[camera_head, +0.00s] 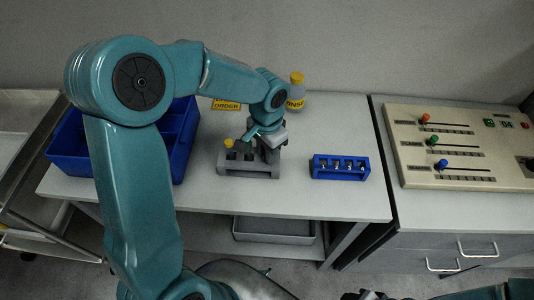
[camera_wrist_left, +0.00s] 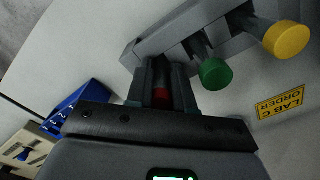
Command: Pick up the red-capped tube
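A red-capped tube (camera_wrist_left: 161,94) shows in the left wrist view between the two fingers of my left gripper (camera_wrist_left: 162,82). Only a small part of its red cap is visible. Whether the fingers touch it is unclear. In the head view my left gripper (camera_head: 268,152) is at the right end of the grey rack (camera_head: 235,169), which hides the red cap there. A green-capped tube (camera_wrist_left: 215,74) and a yellow-capped tube (camera_wrist_left: 287,40) stand in the same rack. Dark parts at the bottom edge of the head view may be my right gripper; its fingers are not clear.
A blue rack (camera_head: 340,174) stands right of the grey rack. A blue bin (camera_head: 75,160) is at the left, a yellow-capped bottle (camera_head: 296,92) behind. A control panel (camera_head: 450,180) with sliders is at the right. The table's front strip is clear.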

